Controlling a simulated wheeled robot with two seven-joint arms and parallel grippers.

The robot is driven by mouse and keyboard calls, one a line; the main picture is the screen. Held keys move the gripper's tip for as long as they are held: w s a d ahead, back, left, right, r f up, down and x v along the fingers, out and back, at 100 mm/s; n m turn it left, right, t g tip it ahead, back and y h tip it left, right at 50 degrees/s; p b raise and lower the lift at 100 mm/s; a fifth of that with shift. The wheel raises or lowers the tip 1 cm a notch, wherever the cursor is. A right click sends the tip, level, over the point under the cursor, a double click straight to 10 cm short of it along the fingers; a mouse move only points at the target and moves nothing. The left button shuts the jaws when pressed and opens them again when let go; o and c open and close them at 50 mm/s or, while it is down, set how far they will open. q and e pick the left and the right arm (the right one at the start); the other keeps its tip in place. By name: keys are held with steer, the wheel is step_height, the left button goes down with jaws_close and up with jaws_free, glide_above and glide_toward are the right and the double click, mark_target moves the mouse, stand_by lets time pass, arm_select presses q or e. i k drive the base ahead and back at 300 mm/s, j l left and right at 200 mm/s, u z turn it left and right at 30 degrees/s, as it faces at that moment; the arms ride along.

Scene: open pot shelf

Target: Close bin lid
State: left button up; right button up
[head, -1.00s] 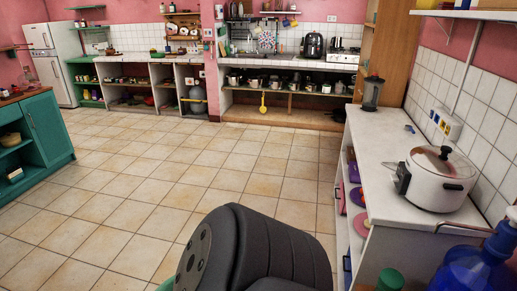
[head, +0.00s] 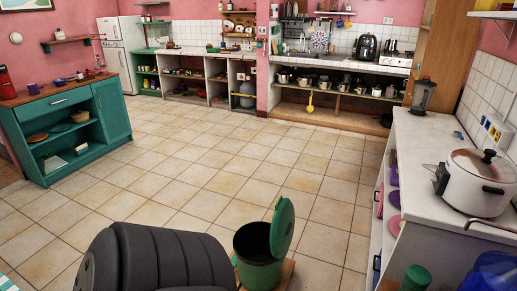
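The tiled floor (head: 190,190) is clear beyond the bin. A white counter (head: 430,150) with a rice cooker (head: 476,182) stands on the right. A teal cabinet (head: 68,130) stands on the left. An open pot shelf (head: 330,92) runs along the back.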

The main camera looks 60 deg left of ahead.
mark_target(282, 227)
steer(key=j+u, duration=0.15)
steer(key=u, duration=0.25)
steer(key=i+j+u, duration=0.1)
steer(key=u, duration=0.3)
steer(key=i+j+u, duration=0.1)
steer(key=u, duration=0.3)
steer(key=i+j+u, duration=0.2)
steer(key=u, duration=0.2)
steer(key=i, duration=0.05)
